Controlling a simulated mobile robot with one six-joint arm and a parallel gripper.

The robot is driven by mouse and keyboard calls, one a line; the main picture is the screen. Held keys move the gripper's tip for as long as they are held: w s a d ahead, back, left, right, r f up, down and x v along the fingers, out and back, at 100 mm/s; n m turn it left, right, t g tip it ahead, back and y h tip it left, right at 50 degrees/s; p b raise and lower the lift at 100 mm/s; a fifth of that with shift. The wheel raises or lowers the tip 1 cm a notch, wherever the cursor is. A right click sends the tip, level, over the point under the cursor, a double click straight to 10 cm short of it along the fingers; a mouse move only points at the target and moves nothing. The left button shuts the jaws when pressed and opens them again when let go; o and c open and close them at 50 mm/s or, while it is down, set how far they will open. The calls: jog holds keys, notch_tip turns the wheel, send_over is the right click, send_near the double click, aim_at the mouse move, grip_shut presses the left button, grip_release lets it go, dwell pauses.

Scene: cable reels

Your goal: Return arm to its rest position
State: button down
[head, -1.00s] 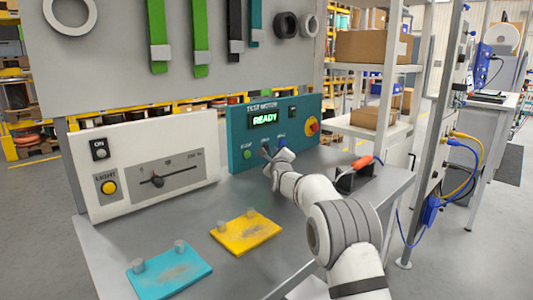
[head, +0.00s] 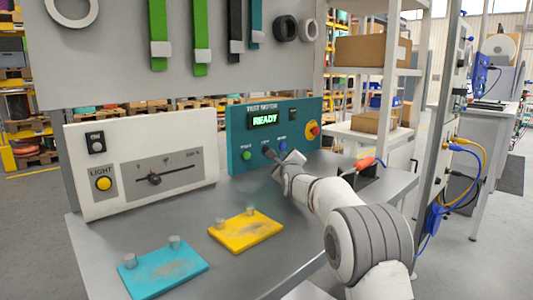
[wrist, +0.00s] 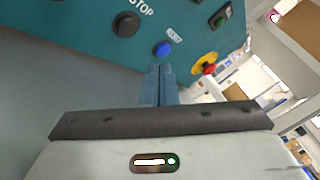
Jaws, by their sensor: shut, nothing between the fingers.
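My arm reaches from the lower right over the grey bench, bent toward the teal test-motor panel (head: 236,139). My gripper (head: 271,153) is shut and empty, close in front of the panel's lower buttons. In the wrist view, my gripper's fingers (wrist: 158,84) are together, just below the blue button (wrist: 161,49). A black button (wrist: 126,24) marked STOP and a red knob on yellow (wrist: 206,65) flank it. I cannot tell whether the fingertips touch the panel. The display (head: 265,119) reads READY.
A white panel (head: 120,195) with a lit yellow button and a slider stands to the left. Yellow (head: 240,238) and cyan (head: 160,281) plates with pegs lie on the bench. An orange-handled tool (head: 364,164) sits right of my arm. Shelving with boxes (head: 372,50) stands behind.

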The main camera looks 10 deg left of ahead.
jog(key=shift+s+d+r+p, duration=0.15)
jog(key=shift+d+r+p, duration=0.1)
jog(key=shift+r+p, duration=0.1)
jog(key=s+d+r+n+g+h+p, duration=0.1)
jog(key=s+d+r+n+g+p, duration=0.3)
jog(key=s+d, duration=0.45)
jog(key=s+d+r+n+g+h+p, duration=0.25)
jog(key=s+d+n+p, duration=0.35)
jog(key=s, duration=0.5)
jog(key=s+d+f+n+g+p, duration=0.1)
jog(key=s+d+n+g+p, duration=0.2)
jog(key=s, duration=0.9)
jog(key=s+d+f+n+g+h+p, duration=0.1)
jog(key=s+d+n+g+p, duration=0.2)
jog(key=s, duration=0.9)
jog(key=s+d+f+n+g+p, duration=0.2)
jog(key=s+n, duration=0.5)
jog(key=s, duration=0.5)
jog(key=d+g+p, duration=0.1)
jog(key=p, duration=0.1)
jog(key=shift+s+p, duration=0.25)
jog(key=shift+p, duration=0.15)
